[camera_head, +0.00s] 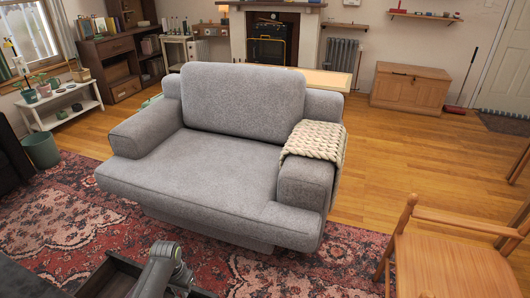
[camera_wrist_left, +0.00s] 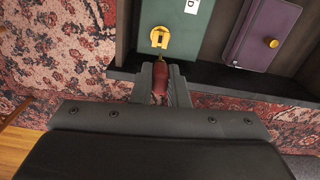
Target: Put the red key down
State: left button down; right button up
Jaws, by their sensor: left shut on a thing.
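The red key (camera_wrist_left: 160,76) shows in the left wrist view as a small, dark red, rounded piece. My left gripper (camera_wrist_left: 161,88) is shut on it, with one finger on each side. The fingers hide part of the key. The key's tip points toward a green case (camera_wrist_left: 190,30) with a gold fitting (camera_wrist_left: 160,38); I cannot tell whether they touch. In the head view, part of my left arm shows at the bottom, and the key cannot be made out. My right gripper is in neither view.
A purple case (camera_wrist_left: 262,35) with a gold knob lies beside the green one, inside a dark tray-like edge (camera_wrist_left: 225,82). A patterned red rug lies below. In the head view, a grey armchair (camera_head: 220,165) stands ahead and a wooden chair (camera_head: 450,265) at right.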

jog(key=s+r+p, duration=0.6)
jog(key=p, duration=0.4)
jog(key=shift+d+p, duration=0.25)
jog(key=shift+p, duration=0.1)
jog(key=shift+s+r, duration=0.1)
